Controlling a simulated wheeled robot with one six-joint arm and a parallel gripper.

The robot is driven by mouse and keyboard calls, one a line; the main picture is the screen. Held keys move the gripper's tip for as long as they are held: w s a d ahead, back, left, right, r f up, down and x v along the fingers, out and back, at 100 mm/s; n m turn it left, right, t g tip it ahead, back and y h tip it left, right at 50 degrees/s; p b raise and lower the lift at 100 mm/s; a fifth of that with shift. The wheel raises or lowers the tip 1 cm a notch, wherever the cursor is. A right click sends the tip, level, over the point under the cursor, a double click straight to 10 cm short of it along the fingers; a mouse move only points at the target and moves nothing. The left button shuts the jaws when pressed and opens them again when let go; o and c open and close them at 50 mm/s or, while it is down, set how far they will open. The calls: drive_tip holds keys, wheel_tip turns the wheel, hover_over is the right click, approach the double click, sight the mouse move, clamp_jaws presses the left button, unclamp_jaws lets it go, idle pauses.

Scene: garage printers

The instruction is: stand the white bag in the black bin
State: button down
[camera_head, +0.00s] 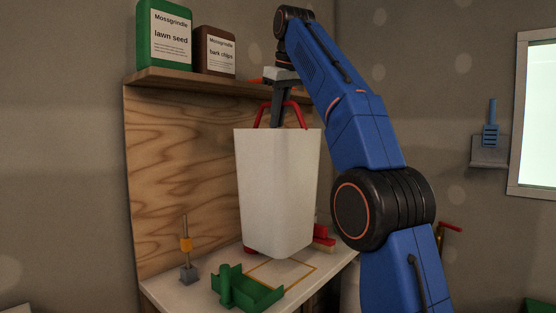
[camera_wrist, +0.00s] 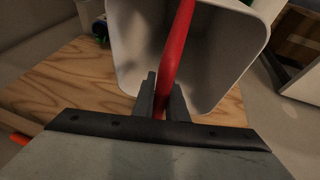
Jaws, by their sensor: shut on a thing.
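The white bag (camera_head: 278,190) is a tall, open-topped, upright shape with red handles (camera_head: 263,115). It is in the middle of the head view, in front of the wooden back panel and over the workbench. My gripper (camera_head: 279,120) is above the bag's mouth, shut on a red handle. In the wrist view, the red handle (camera_wrist: 180,45) runs between the two fingers (camera_wrist: 160,95), and the bag's empty inside (camera_wrist: 215,60) shows below. Whether the bag's base touches the bench is unclear. I cannot make out a black bin in either view.
The workbench (camera_head: 165,290) holds a green tray (camera_head: 245,290), an orange-and-grey tool (camera_head: 186,250), an orange outline (camera_head: 293,282) and a red brush-like item (camera_head: 323,238). A shelf (camera_head: 185,78) with a green container (camera_head: 165,35) and a brown one (camera_head: 214,50) is close behind my gripper.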

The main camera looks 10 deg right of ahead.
wheel_tip(320, 180, down, 9)
idle(0.8)
drive_tip(key=shift+s, duration=0.1)
drive_tip(key=c, duration=1.8)
unclamp_jaws()
drive_tip(key=shift+o, duration=0.2)
drive_tip(key=shift+o, duration=0.4)
drive_tip(key=v, duration=1.2)
